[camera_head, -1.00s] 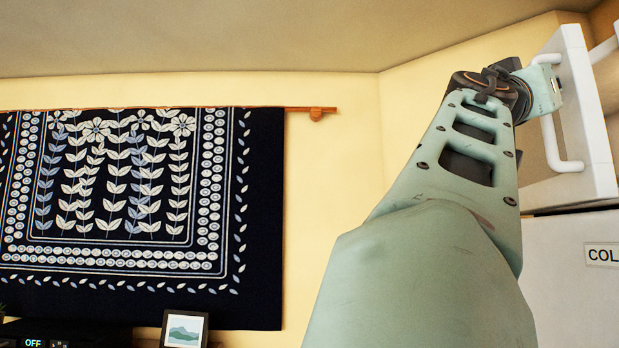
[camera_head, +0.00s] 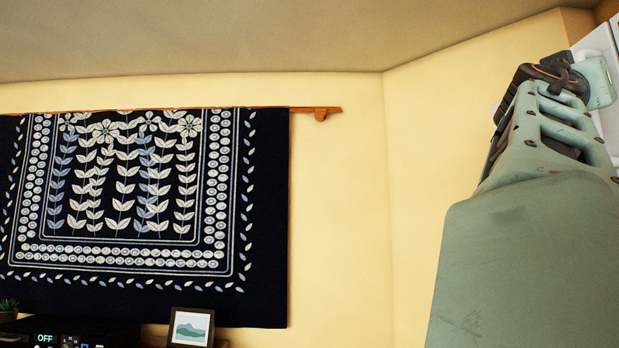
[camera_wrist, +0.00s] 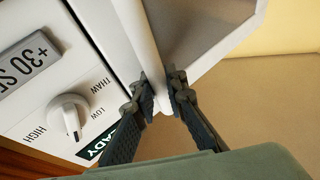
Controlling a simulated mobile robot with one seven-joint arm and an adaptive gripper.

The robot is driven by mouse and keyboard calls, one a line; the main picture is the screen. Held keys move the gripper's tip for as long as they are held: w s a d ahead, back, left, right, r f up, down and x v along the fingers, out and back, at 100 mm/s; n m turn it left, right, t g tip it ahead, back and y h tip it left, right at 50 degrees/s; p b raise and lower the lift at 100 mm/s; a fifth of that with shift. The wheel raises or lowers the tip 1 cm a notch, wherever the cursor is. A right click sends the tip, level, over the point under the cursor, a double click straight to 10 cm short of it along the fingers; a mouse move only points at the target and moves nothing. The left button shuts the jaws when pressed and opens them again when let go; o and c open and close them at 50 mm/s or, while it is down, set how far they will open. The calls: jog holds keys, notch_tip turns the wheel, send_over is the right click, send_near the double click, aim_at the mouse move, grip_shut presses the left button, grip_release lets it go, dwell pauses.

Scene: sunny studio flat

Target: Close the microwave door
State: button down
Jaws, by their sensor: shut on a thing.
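The microwave's white control panel (camera_wrist: 70,60) fills the left of the wrist view, with a round knob (camera_wrist: 69,114) on it. The door (camera_wrist: 236,40), with a white frame and a darker pane, is to the right of the panel. My gripper (camera_wrist: 161,86) is shut on the white door handle (camera_wrist: 150,50), one dark finger on each side. I cannot tell from this angle how wide any gap at the door is. In the head view only a little white of the microwave (camera_head: 604,42) shows at the right edge, beyond my wrist.
A patterned dark wall hanging (camera_head: 268,200) hangs on the yellow wall at left. A small framed picture (camera_head: 190,328) stands below it. The air between the hanging and my arm is clear.

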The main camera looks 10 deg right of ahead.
jog(key=shift+s+d, duration=0.1)
jog(key=c, duration=2.2)
grip_release()
jog(key=shift+s, duration=0.1)
